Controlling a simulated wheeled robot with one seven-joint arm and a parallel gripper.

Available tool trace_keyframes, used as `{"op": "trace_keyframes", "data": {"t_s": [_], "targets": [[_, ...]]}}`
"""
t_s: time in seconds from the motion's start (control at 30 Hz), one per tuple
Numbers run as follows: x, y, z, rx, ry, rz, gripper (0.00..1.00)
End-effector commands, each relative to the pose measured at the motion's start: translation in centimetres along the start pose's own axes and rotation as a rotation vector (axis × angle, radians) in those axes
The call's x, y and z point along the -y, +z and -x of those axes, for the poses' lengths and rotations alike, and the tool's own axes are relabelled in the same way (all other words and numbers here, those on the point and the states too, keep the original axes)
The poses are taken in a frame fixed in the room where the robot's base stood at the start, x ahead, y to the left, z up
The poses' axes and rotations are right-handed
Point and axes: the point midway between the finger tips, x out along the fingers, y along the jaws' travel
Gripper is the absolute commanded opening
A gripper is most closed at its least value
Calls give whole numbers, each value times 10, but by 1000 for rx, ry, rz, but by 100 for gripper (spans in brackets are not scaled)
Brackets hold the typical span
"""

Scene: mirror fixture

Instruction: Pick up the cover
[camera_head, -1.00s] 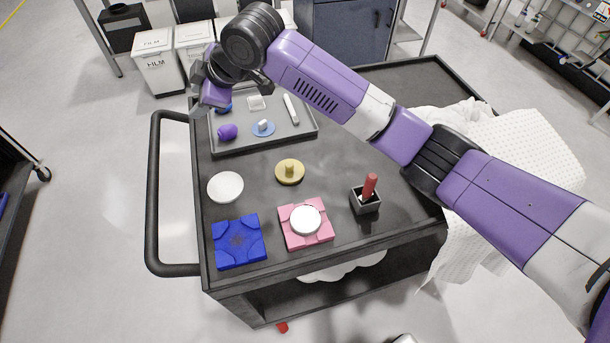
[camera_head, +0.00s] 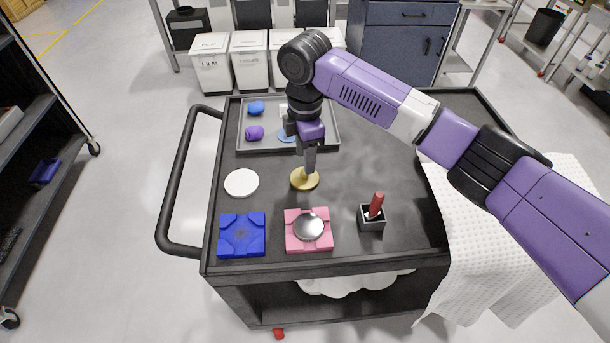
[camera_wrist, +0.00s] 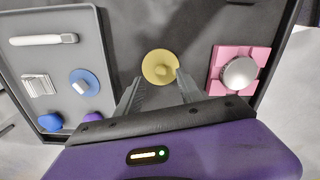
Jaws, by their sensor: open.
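A round yellow disc with a raised centre knob (camera_head: 304,182), which looks like the cover, lies flat on the black cart top. In the wrist view the yellow disc (camera_wrist: 158,62) shows just beyond my fingertips, roughly centred between them. My gripper (camera_head: 309,168) points down over the disc, its fingers hiding the knob in the head view. In the wrist view my gripper (camera_wrist: 156,82) has its two fingers apart with nothing between them. I cannot tell whether a fingertip touches the disc.
A pink block (camera_head: 291,243) holding a round mirror (camera_head: 308,227) sits nearby, beside a blue block (camera_head: 242,235). A white disc (camera_head: 242,183) lies left. A black box with a red-handled tool (camera_head: 376,206) stands right. A grey tray (camera_head: 240,139) with small parts lies behind.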

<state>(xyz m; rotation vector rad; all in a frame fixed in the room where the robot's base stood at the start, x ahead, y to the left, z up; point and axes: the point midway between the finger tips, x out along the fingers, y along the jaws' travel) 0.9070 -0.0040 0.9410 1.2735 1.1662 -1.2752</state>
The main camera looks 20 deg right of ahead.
Motion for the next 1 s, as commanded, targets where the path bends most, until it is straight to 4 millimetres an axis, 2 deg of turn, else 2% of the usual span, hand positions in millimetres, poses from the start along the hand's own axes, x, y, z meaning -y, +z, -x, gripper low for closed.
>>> {"op": "trace_keyframes", "data": {"t_s": [0.2, 0.3, 0.57, 0.6, 0.8, 0.83, 1.0], "targets": [[2, -2, -31, 1, -2, -1, 45], [2, -2, -40, 1, -1, 0, 45], [1, -2, -45, 0, 1, 0, 45], [1, -2, -45, 0, 1, 0, 43], [1, -2, -44, 0, 1, 0, 4], [1, -2, -44, 0, 1, 0, 0], [1, -2, -44, 0, 1, -1, 0]]}}
